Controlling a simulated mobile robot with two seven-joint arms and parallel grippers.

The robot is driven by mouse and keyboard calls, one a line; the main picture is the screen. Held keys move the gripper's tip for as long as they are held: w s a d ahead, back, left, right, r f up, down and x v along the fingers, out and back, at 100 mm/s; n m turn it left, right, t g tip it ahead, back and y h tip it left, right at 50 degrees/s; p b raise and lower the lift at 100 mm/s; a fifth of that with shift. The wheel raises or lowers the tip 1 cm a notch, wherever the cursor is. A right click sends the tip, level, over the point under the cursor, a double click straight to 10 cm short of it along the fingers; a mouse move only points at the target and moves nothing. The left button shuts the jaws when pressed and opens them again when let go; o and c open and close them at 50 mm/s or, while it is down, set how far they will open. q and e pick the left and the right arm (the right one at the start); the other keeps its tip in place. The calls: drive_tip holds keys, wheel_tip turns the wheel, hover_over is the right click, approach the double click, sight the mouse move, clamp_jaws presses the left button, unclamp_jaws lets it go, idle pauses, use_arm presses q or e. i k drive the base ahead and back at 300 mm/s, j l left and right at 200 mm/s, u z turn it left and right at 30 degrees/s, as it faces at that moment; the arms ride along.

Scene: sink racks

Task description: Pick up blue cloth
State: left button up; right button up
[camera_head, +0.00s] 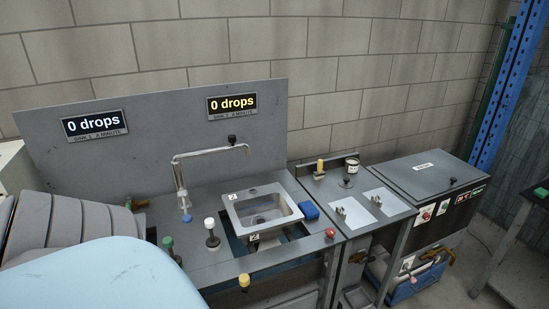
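A small blue cloth (309,211) lies folded on the grey counter, just right of the metal sink basin (262,209). It looks like a compact block and nothing covers it. Neither my left nor my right gripper shows in the head view, so no gripper is seen near the cloth.
A red knob (330,233) and a yellow knob (244,281) sit along the front. A grey box (427,176) stands right. A blue crate (408,287) is low down.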

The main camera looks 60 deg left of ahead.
sight(310, 212)
drive_tip(key=u, duration=2.55)
drive_tip(key=l+u, duration=0.2)
drive_tip(key=l, duration=0.6)
drive_tip(key=l+u, duration=0.2)
drive_tip(key=l, duration=0.55)
drive_tip(key=k, duration=0.05)
